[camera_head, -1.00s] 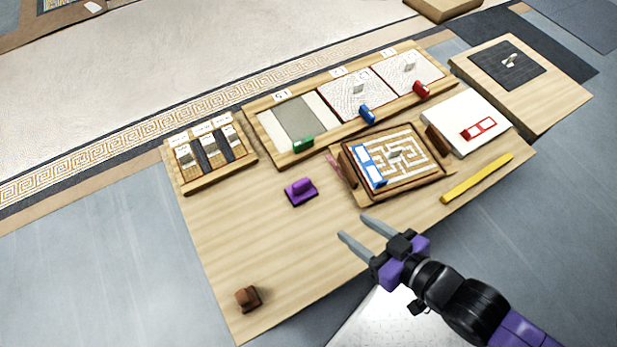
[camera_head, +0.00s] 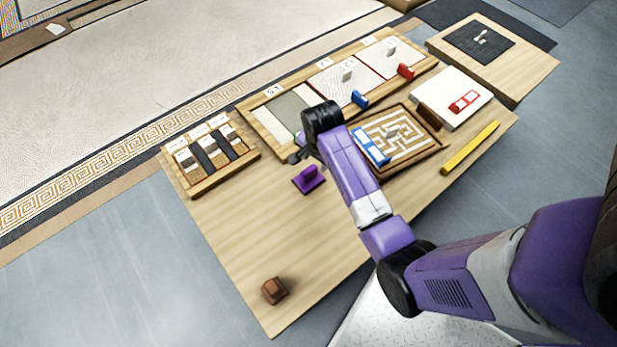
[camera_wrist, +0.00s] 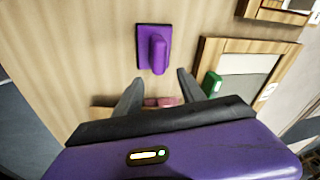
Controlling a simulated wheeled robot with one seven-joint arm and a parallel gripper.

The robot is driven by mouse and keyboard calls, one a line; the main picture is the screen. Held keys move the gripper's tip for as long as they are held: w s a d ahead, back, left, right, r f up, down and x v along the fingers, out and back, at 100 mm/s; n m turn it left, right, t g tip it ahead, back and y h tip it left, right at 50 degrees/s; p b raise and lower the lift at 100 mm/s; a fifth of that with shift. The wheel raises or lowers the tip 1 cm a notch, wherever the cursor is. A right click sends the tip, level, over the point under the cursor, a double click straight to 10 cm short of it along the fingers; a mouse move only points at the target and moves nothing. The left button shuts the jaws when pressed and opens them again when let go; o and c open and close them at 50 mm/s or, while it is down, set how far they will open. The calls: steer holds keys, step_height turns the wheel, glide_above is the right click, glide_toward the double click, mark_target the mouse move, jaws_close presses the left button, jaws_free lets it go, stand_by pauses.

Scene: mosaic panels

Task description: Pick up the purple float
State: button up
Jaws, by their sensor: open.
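The purple float (camera_head: 308,180) lies on the wooden table, left of the maze panel. It is a flat plate with a raised grip. In the wrist view the purple float (camera_wrist: 155,48) sits just beyond my fingertips, with its grip roughly between their lines. My gripper (camera_wrist: 160,76) is open and empty, its two grey fingers apart and not visibly touching the float. In the head view my arm hides most of the gripper.
A green float (camera_wrist: 211,84) sits on the panel frame close to my right finger in the wrist view. The maze panel (camera_head: 440,148) is beside my arm. A yellow bar (camera_head: 470,148) and a brown block (camera_head: 274,290) lie on the table.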

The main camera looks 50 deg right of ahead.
mark_target(309, 170)
steer(key=shift+w+a+r+m+g+y, duration=0.2)
steer(key=shift+w+r+m+g+y, duration=0.25)
steer(key=shift+m, duration=0.25)
steer(key=shift+w+a+r+m+g+y, duration=0.1)
steer(key=shift+a+r+m+g+y, duration=0.45)
steer(key=shift+m, duration=0.25)
step_height(309, 170, down, 8)
steer(key=shift+w+r+b, duration=0.1)
steer(key=shift+r+b, duration=0.15)
steer(key=shift+b, duration=0.5)
jaws_close()
